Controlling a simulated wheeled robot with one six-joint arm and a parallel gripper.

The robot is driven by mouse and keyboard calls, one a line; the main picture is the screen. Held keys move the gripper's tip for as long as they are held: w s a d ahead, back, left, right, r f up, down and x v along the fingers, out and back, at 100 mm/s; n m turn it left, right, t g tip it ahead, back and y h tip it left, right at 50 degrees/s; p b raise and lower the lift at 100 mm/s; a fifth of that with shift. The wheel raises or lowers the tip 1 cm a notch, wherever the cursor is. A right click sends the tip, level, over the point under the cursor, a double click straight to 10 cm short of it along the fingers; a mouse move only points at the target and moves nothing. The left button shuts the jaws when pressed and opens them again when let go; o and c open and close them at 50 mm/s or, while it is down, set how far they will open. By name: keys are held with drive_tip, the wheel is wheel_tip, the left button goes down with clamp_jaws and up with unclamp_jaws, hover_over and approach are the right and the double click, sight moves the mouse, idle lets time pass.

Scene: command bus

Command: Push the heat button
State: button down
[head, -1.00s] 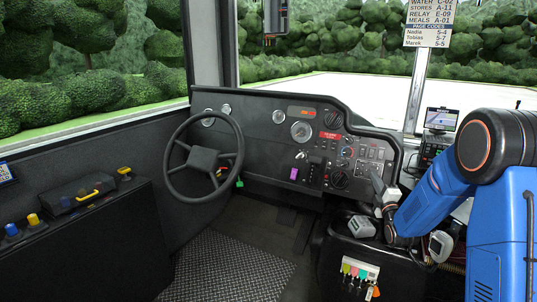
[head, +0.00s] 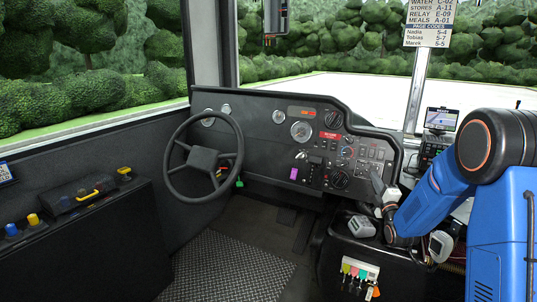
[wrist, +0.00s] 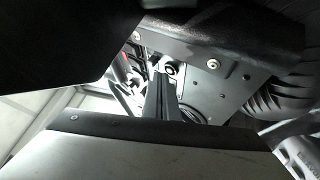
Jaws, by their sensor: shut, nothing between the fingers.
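The black dashboard (head: 255,135) has a group of small switches and buttons (head: 370,153) on its right part. Their labels are too small to read, so I cannot tell which one is the heat button. My gripper (head: 377,182) is shut and empty in the head view. It is low at the right end of the dashboard, below the switches in the picture. I cannot tell whether its tip touches anything. The wrist view is filled by close dark and grey surfaces, with a panel with screws (wrist: 225,85), and shows no readable button.
The steering wheel (head: 204,156) stands left of the switches. A round dark knob or vent (head: 340,179) is close to my gripper. A grey handheld device (head: 361,226) lies on the side console below my arm. A small screen (head: 440,118) stands behind my arm. The floor (head: 230,275) is clear.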

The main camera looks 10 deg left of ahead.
drive_tip(key=shift+s, duration=0.2)
drive_tip(key=shift+r, duration=0.1)
drive_tip(key=s+a+r, duration=0.2)
drive_tip(key=s, duration=0.3)
drive_tip(key=shift+s, duration=0.2)
idle(0.4)
drive_tip(key=shift+d, duration=0.1)
drive_tip(key=s+d+r+m+g+h, duration=0.25)
drive_tip(key=s+m+g, duration=0.2)
drive_tip(key=s, duration=0.45)
drive_tip(key=s+d+r+m+g+h, duration=0.1)
drive_tip(key=s+d+m+g+h, duration=0.15)
drive_tip(key=s+m, duration=0.5)
drive_tip(key=s+f+m+g, duration=0.2)
drive_tip(key=s+g, duration=0.1)
drive_tip(key=s, duration=0.9)
drive_tip(key=s+d+f+m+g, duration=0.1)
drive_tip(key=s+f+m+g, duration=0.1)
drive_tip(key=s, duration=1)
drive_tip(key=s+d+f+m+g, duration=0.1)
drive_tip(key=s+f+m+g, duration=0.1)
drive_tip(key=s, duration=1)
drive_tip(key=shift+s+m+g+y, duration=0.3)
drive_tip(key=shift+s+m+g, duration=0.1)
drive_tip(key=shift+m+g, duration=0.4)
